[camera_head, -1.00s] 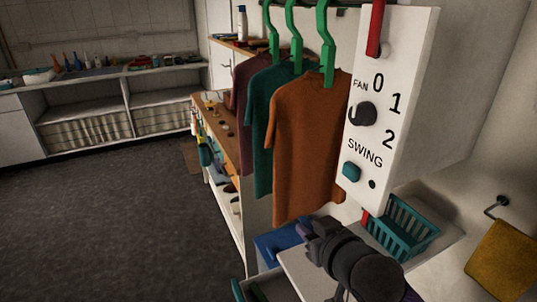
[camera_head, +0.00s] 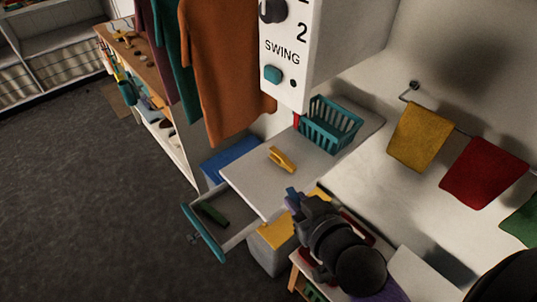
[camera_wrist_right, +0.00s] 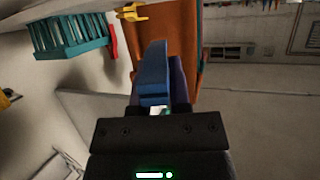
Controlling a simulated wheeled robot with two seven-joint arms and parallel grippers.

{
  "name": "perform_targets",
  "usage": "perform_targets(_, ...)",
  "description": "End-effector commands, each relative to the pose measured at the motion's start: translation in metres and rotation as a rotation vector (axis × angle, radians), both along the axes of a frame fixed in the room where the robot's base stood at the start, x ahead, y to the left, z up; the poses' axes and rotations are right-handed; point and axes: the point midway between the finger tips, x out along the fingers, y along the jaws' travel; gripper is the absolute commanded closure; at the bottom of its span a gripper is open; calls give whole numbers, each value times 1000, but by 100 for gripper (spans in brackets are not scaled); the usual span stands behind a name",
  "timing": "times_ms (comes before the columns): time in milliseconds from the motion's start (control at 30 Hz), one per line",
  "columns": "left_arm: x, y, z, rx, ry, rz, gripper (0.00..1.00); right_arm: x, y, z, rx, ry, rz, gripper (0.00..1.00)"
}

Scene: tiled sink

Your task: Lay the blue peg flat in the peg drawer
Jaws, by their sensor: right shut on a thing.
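My right gripper (camera_head: 296,200) is shut on the blue peg (camera_head: 291,192), whose end sticks out past the fingers. In the right wrist view the blue peg (camera_wrist_right: 152,75) points away from the gripper, with a purple finger beside it. The open drawer (camera_head: 205,246) has a teal front and stands to the left of and below the gripper, apart from the peg. A dark green peg (camera_head: 213,214) lies on the drawer floor. My left gripper is not in view.
A white counter (camera_head: 245,180) above the drawer carries a yellow clip (camera_head: 282,159) and a teal basket (camera_head: 330,124). A blue object (camera_head: 232,161) sits left of it. A white control box (camera_head: 300,80) and hanging shirts (camera_head: 215,70) stand behind. Cloths hang on the right wall.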

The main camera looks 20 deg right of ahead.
Motion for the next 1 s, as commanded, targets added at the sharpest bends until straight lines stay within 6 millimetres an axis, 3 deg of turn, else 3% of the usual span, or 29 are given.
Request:
perform_targets(33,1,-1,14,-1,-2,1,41,-19,-5,0,0,13,-5,100)
perform_targets(100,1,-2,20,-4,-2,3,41,-40,-11,-4,0,9,-7,100)
perform_targets(200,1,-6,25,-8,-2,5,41,-59,-16,-7,2,3,-8,100)
perform_targets(267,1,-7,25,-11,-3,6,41,-62,-18,-8,1,-1,-8,100)
perform_targets(367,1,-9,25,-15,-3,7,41,-44,-17,-8,2,-10,-7,100)
perform_targets(733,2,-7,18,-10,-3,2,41,86,-10,-10,4,-8,-8,100)
perform_targets(900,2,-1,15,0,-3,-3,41,112,-9,-13,3,-2,-8,100)
perform_targets(1000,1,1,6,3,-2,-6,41,113,-9,-33,3,2,-7,100)
